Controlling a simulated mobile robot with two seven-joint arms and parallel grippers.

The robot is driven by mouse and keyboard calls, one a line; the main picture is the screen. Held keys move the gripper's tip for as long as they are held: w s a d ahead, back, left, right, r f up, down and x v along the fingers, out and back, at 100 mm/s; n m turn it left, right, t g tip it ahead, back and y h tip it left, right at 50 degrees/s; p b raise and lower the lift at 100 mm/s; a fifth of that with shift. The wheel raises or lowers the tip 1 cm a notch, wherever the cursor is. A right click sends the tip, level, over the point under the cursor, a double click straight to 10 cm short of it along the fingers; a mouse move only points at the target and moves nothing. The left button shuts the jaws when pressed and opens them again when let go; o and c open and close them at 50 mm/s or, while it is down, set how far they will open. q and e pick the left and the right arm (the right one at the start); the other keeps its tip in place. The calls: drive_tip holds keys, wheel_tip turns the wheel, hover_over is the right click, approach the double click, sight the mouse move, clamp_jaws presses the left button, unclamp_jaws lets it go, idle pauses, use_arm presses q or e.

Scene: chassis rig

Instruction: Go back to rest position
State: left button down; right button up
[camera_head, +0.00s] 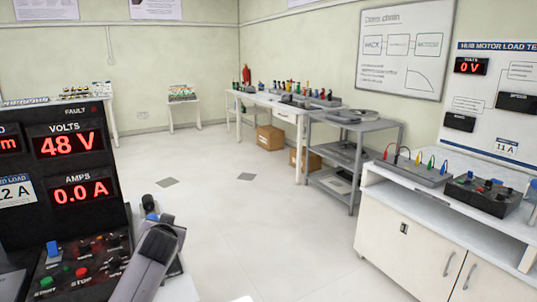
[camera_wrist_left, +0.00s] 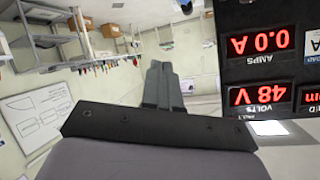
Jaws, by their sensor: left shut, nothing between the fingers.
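My left arm comes in at the bottom left of the head view, beside the dark control panel. My left gripper shows in the left wrist view (camera_wrist_left: 160,68), with its two grey fingers together and nothing between them. It is apart from the display panel, which stands to its right in that view. In the head view the fingertips are hard to make out behind the grey arm link. My right gripper is in neither view.
A black meter panel (camera_head: 70,160) reads 48 V and 0.0 A, with a button box (camera_head: 85,262) below it. A grey cart (camera_head: 352,122) and a white cabinet (camera_head: 400,240) stand right. The middle floor (camera_head: 240,200) is clear.

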use_arm(q)
drive_tip(key=s+d+f+m+g+h, duration=0.1)
drive_tip(key=s+d+f+m+h, duration=0.2)
drive_tip(key=s+f, duration=1.55)
drive_tip(key=s+d+f+h, duration=0.1)
drive_tip(key=s+f, duration=0.1)
drive_tip(key=s, duration=0.8)
drive_tip(key=s+d+f+n+g+h, duration=0.1)
drive_tip(key=s+f+h, duration=0.1)
drive_tip(key=s, duration=0.8)
drive_tip(key=shift+s+d+f, duration=0.2)
drive_tip(key=shift+f, duration=0.65)
drive_tip(key=shift+s+a+n, duration=0.1)
drive_tip(key=shift+n, duration=0.2)
